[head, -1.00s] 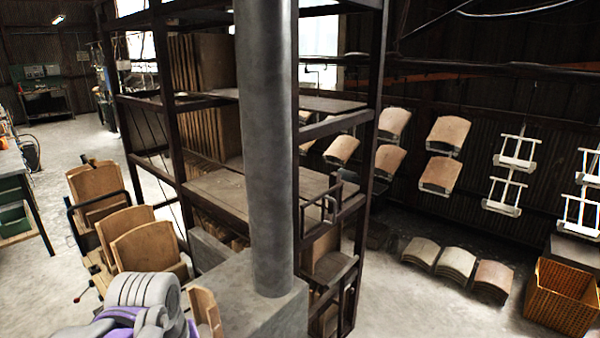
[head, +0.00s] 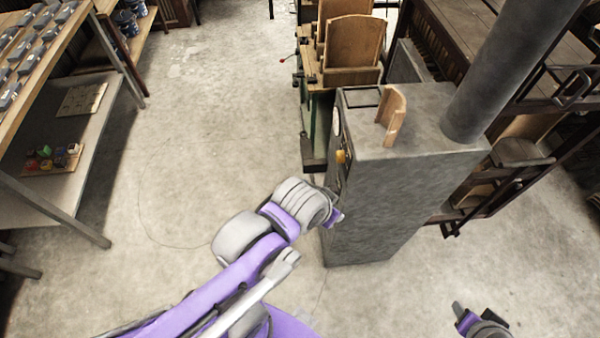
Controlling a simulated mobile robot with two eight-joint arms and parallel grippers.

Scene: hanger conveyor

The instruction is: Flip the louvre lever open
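A grey box-shaped unit (head: 385,190) with a round pipe rising from its top stands right of centre in the head view. Its narrow left face carries a small orange-yellow part (head: 341,156) and a pale round dial (head: 336,122). I cannot tell which part there is the louvre lever. My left gripper (head: 336,214) is at the lower part of that left face, below the orange-yellow part. Its wrist hides its fingers, and whether it touches the face cannot be told. My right gripper (head: 478,318) is at the bottom right edge, partly cut off, over bare floor.
A curved wooden piece (head: 394,115) stands on the unit's top. Behind it is a rack with wooden panels (head: 352,50). A dark metal shelf frame (head: 515,150) is at the right. A workbench with a lower shelf (head: 60,130) is at the left. The floor between is clear.

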